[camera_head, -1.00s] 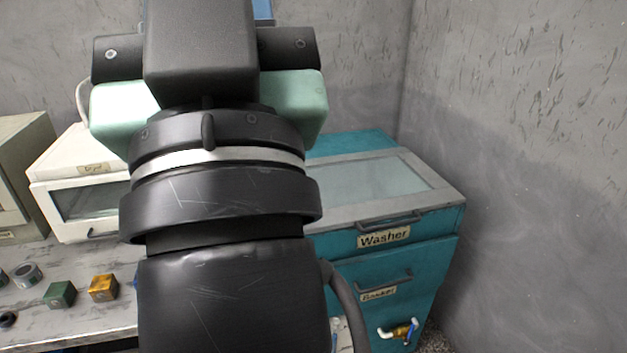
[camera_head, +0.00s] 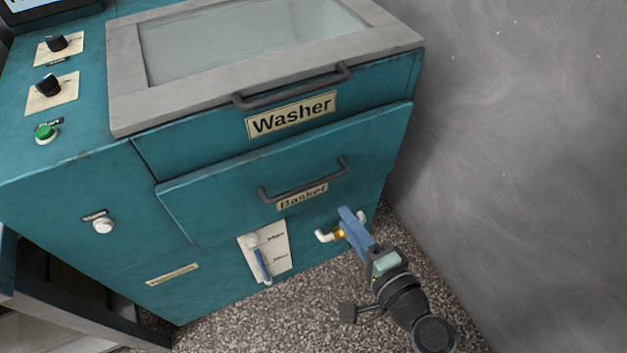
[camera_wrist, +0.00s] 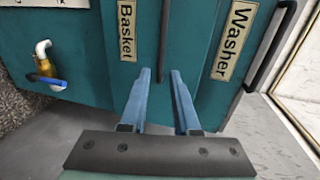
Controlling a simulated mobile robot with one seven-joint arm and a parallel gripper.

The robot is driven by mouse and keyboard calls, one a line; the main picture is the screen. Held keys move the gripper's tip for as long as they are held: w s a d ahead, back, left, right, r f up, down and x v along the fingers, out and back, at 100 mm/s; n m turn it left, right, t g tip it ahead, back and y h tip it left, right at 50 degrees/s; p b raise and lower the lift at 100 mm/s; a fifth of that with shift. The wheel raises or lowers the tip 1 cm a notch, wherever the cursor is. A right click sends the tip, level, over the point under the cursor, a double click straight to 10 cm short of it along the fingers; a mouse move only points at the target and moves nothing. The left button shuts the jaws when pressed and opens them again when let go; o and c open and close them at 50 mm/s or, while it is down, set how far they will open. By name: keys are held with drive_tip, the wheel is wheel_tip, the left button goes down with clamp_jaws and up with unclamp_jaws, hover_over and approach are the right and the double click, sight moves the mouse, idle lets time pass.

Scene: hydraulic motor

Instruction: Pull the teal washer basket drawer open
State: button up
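The teal washer's basket drawer (camera_head: 220,190) has a dark bar handle (camera_head: 305,187) above a "Basket" label (camera_head: 302,197). Its front panel stands slightly proud of the body, and it looks closed. My gripper (camera_head: 346,213) is below and right of the handle in the head view, near the drawer's lower right. In the wrist view my gripper (camera_wrist: 160,75) has its two blue fingers apart with nothing between them. The handle (camera_wrist: 163,40) runs up the picture ahead of the gap, roughly in line with it. I see no contact with the handle.
The grey-framed glass lid (camera_head: 250,45) and its handle (camera_head: 290,88) sit above the drawer. A brass valve with white pipe (camera_head: 335,233) is close beside my fingers. A grey wall (camera_head: 520,150) stands right; speckled floor (camera_head: 240,330) lies in front.

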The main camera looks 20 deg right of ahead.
sight(320, 184)
drive_tip(key=b+x, duration=0.1)
drive_tip(key=x, duration=1.1)
drive_tip(key=shift+w+r, duration=0.1)
drive_tip(key=shift+w, duration=0.15)
clamp_jaws()
idle(0.9)
